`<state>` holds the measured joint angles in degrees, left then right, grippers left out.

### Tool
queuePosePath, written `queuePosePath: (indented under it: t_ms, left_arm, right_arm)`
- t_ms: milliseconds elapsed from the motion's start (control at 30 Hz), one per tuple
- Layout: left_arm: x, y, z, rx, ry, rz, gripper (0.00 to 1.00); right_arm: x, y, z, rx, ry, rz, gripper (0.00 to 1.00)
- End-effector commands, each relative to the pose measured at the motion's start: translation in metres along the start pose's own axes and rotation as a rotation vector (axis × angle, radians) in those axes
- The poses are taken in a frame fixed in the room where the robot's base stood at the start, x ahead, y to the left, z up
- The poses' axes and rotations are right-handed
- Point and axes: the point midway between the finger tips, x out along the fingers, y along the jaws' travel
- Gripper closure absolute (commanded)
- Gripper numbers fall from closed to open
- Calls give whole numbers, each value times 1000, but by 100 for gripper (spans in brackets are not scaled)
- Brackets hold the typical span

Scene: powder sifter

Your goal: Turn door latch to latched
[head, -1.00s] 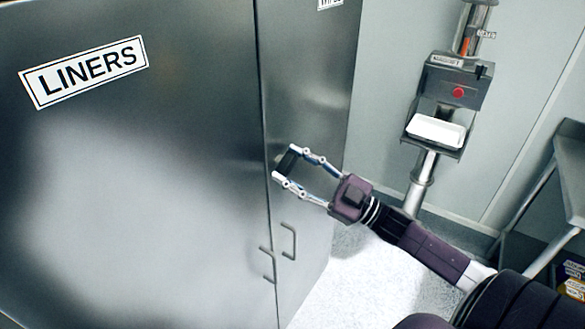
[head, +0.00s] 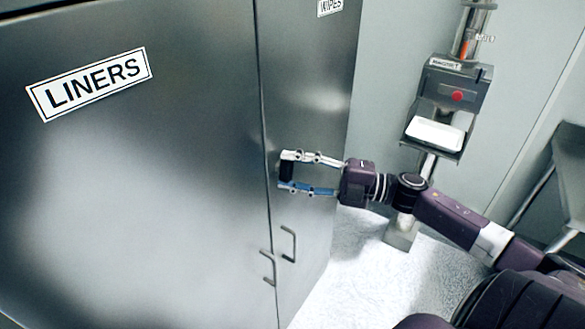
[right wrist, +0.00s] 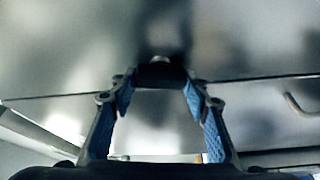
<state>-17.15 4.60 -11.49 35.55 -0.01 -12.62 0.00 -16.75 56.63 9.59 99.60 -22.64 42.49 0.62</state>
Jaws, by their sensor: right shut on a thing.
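The door latch (head: 286,171) is a small dark bar at the seam between two grey metal cabinet doors. It stands nearly upright in the head view. My right gripper (head: 285,171) comes from the right and is shut on the latch, with one finger at its upper end and one at its lower end. In the right wrist view the dark latch (right wrist: 160,75) lies between the two fingertips, against the door's face. My left gripper is not in view.
The left door (head: 150,190) bears a LINERS label (head: 95,84); the right door (head: 310,110) bears a WIPES label. Two bar handles (head: 288,243) stick out below the latch. A sifter machine (head: 455,90) with a white tray (head: 435,134) stands behind at right.

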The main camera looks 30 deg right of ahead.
Motion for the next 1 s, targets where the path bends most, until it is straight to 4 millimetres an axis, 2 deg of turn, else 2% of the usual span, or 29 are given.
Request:
queuePosePath:
  t_ms: [400,967,1000]
  left_arm:
    - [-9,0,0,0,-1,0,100]
    - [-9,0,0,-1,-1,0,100]
    - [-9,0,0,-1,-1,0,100]
  right_arm:
    - [0,0,0,-177,0,-75,81]
    - [0,-1,0,-204,0,-86,81]
    - [0,-1,0,-204,0,-86,54]
